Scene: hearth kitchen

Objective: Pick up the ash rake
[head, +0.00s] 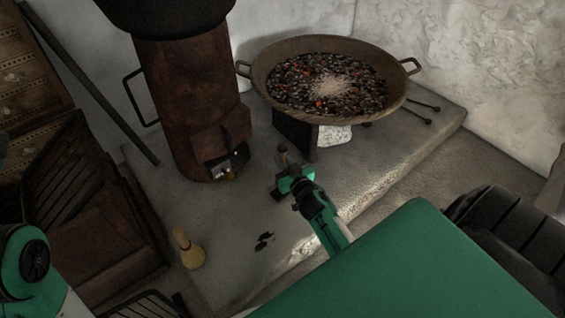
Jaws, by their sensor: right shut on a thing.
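My right gripper (284,182) is in the middle of the head view, over the stone hearth slab, just right of the rusty stove's opening. It is shut on a thin piece with a brownish end (283,149) that sticks up past the fingers. This looks like the ash rake, but it is small and mostly hidden by the gripper, so its head cannot be made out. My left arm shows at the lower left edge; its gripper is out of view.
The rusty stove (188,105) stands behind left. A wide pan of coals (258,72) stands behind right, with dark rods (423,106) beside it. A small straw brush (190,256) and black bits (264,240) lie on the slab (225,213). Wooden drawers are left.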

